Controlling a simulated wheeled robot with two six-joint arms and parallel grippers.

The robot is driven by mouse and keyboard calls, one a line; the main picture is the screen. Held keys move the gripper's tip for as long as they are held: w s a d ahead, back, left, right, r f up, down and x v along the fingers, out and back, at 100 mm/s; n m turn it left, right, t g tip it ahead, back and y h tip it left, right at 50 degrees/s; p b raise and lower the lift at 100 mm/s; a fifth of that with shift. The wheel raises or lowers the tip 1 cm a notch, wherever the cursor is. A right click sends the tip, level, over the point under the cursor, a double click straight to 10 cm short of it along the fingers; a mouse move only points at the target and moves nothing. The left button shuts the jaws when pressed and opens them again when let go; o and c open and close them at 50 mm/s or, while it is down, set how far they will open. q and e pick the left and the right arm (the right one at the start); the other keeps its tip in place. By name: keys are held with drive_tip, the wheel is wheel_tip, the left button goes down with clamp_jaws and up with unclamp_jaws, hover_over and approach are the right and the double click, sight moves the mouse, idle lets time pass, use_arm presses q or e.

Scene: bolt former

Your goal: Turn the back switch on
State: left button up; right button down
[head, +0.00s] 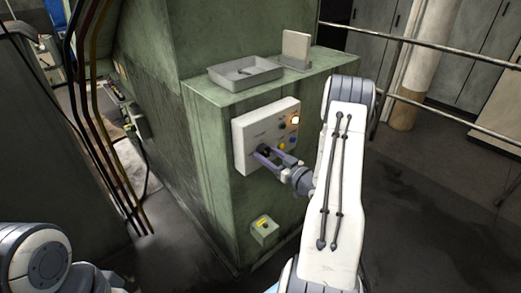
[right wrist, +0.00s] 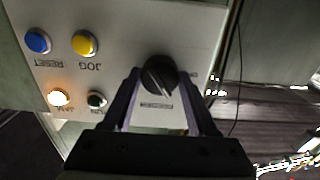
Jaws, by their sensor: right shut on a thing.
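The switch is a black rotary knob (right wrist: 160,74) on a pale control panel (head: 251,131), which is fixed to the green machine. A pale pointer line on the knob slants in the right wrist view. My right gripper (head: 262,153) is at the panel's lower left, with its two fingers on either side of the knob; its fingers also show in the right wrist view (right wrist: 160,80). It is shut on the knob. In the head view the fingers partly hide the knob. Part of my left arm shows at the lower left, but its gripper does not.
The panel also has a blue RESET button (right wrist: 38,41), a yellow JOG button (right wrist: 84,43), a lit JAM lamp (right wrist: 58,97) and a dark green lamp (right wrist: 96,99). A grey tray (head: 246,80) sits on the ledge above. A small box with a yellow part (head: 264,229) is below.

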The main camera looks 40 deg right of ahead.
drive_tip(key=shift+r+m+p, duration=0.1)
drive_tip(key=shift+m+p, duration=0.7)
drive_tip(key=shift+m, duration=1)
drive_tip(key=m+p, duration=0.2)
drive_tip(key=shift+m, duration=1)
drive_tip(key=shift+c, duration=1.2)
unclamp_jaws()
